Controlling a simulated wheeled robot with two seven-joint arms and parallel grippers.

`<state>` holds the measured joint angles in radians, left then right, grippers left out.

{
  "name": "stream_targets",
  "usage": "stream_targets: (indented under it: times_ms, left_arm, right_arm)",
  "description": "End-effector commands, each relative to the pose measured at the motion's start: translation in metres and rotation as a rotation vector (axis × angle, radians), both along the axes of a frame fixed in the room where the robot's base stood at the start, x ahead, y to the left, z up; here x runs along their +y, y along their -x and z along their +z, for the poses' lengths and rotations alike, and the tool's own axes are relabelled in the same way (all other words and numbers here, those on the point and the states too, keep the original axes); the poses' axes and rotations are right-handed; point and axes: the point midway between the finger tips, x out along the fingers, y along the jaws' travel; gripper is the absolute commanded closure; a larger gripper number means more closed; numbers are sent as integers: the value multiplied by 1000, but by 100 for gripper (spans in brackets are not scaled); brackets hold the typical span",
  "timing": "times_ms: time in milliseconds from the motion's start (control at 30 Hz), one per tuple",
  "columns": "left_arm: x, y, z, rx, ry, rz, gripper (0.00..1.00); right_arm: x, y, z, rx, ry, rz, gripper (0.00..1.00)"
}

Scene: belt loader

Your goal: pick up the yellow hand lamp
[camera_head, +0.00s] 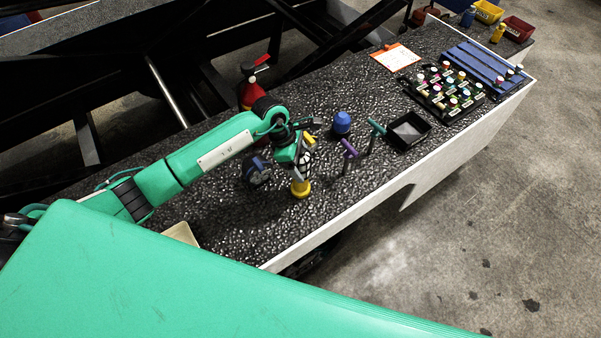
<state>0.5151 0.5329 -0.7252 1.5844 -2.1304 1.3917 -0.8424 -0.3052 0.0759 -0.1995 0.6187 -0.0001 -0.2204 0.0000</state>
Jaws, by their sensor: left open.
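The yellow hand lamp (300,189) stands on the dark speckled bench top, near its front edge. Its yellow lower end shows below my left gripper, and a dark-and-white section shows above it. My left gripper (300,152) is open at the upper part of the lamp and hides some of it. I cannot tell whether the fingers touch the lamp. My right gripper is not in view.
A blue round object (342,123), purple T-handle (348,152) and teal T-handle (375,132) stand to the right, before a black tray (425,123). A dark wheel-like object (257,173) is left of the lamp. A red container (247,95) stands behind.

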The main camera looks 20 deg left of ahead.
Motion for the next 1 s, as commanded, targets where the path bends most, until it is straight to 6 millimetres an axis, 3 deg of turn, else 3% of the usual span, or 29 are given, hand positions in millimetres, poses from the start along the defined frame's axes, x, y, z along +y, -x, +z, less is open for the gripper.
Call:
stream_targets:
  times_ms: [33, 367, 767, 867, 1000]
  left_arm:
    - [0, 0, 0, 0, 0, 0, 32]
    - [0, 0, 1, 0, 0, 0, 96]
    - [0, -1, 9, -3, 2, -1, 96]
    - [0, -2, 20, -5, 1, -2, 96]
    - [0, -2, 51, -10, 1, -2, 96]
  right_arm:
    - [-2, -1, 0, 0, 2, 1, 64]
    - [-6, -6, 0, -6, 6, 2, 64]
    - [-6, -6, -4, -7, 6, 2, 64]
    - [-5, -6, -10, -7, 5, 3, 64]
    - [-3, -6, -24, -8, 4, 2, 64]
